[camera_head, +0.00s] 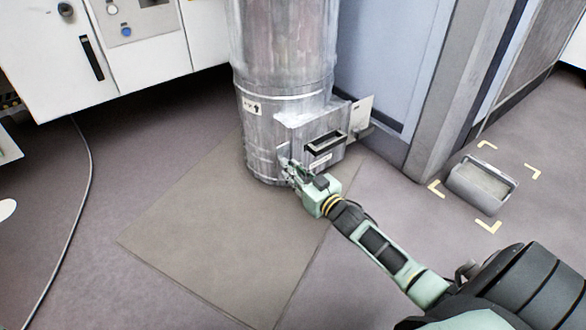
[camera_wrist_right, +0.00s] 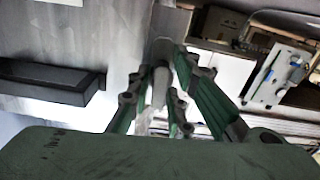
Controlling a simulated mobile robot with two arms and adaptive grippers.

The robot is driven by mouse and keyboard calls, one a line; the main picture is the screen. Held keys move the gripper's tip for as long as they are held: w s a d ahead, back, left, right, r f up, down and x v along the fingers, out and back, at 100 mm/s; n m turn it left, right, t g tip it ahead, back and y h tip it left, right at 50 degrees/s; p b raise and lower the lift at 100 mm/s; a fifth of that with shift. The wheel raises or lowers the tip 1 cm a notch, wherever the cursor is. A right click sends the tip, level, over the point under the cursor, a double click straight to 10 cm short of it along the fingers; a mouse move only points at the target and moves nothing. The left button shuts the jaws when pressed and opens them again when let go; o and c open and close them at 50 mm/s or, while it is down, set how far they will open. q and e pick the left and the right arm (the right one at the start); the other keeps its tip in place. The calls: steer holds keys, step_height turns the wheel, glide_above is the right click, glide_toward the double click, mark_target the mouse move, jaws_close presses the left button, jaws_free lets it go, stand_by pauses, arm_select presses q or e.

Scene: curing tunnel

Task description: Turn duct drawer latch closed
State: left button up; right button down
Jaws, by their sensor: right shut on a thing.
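The metal duct (camera_head: 285,45) stands upright on the floor. A drawer housing with a black-framed handle (camera_head: 326,143) juts from its lower front. My right gripper (camera_head: 288,166) is at the left side of this drawer front. In the wrist view its green fingers (camera_wrist_right: 163,88) are shut on the latch (camera_wrist_right: 160,72), a small grey lever. In the head view the fingers largely hide the latch, so its angle is unclear there. The dark drawer handle (camera_wrist_right: 45,82) also shows at the left of the wrist view. My left gripper is out of view.
A thin metal plate (camera_head: 361,113) sticks out right of the drawer. An open metal bin (camera_head: 481,187) stands on the floor inside yellow corner marks. A white cabinet (camera_head: 150,55) is at upper left. A cable (camera_head: 88,190) crosses the floor. The floor mat (camera_head: 215,235) is clear.

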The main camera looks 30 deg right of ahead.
steer(key=n+p, duration=0.2)
steer(key=n, duration=0.1)
steer(key=shift+r+n+p, duration=0.1)
steer(key=shift+n+p, duration=0.2)
steer(key=shift+n, duration=0.1)
steer(key=n+p, duration=0.1)
steer(key=n, duration=0.3)
steer(key=shift+n, duration=0.4)
steer(key=n, duration=0.4)
steer(key=shift+p, duration=0.3)
steer(key=shift+n, duration=2.4)
steer(key=c, duration=1.8)
jaws_free()
steer(key=shift+o, duration=0.2)
steer(key=shift+s, duration=0.1)
steer(key=s+d, duration=0.1)
steer(key=s, duration=1)
steer(key=shift+s, duration=0.4)
